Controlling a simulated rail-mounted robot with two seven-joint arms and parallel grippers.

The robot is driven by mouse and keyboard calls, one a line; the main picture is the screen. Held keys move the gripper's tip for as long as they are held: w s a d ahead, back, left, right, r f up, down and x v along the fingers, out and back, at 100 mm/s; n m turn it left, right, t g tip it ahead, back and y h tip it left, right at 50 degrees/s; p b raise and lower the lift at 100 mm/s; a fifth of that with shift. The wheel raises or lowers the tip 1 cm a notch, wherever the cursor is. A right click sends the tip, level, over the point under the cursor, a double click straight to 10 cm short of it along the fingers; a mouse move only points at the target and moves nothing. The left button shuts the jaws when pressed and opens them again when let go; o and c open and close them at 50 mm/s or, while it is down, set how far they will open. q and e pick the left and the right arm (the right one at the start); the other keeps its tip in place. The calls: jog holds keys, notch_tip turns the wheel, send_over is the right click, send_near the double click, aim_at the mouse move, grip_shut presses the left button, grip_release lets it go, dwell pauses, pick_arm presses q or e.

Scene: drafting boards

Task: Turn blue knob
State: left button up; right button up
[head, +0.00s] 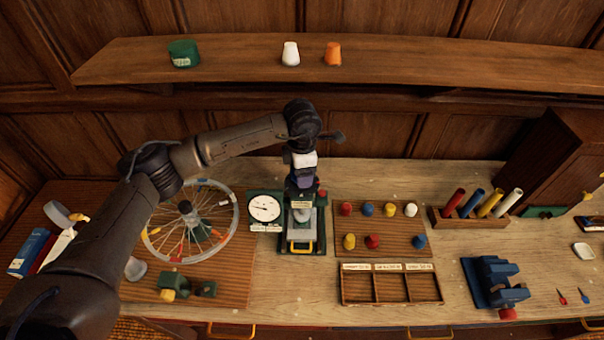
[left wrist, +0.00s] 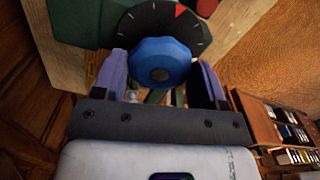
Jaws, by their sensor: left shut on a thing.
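My right gripper is in neither view.
A white gauge (head: 264,208) stands just left of the device, beside a spoked wheel (head: 232,216). A peg board (head: 385,245) with coloured knobs and a sectioned tray (head: 388,302) lie to the right. A shelf (head: 430,70) runs behind. A blue vise (head: 490,282) stands further right.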

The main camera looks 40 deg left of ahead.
pick_arm(q)
jog(key=m+b, duration=0.1)
jog(key=m, duration=0.2)
jog(key=shift+m+b, duration=0.4)
jog(key=shift+m, duration=0.6)
jog(key=shift+r+m, duration=0.1)
jog(key=shift+m, duration=0.2)
jog(key=o, duration=0.9)
jog(key=shift+o, duration=0.2)
notch_tip(320, 180, up, 14)
jog(key=b, duration=0.1)
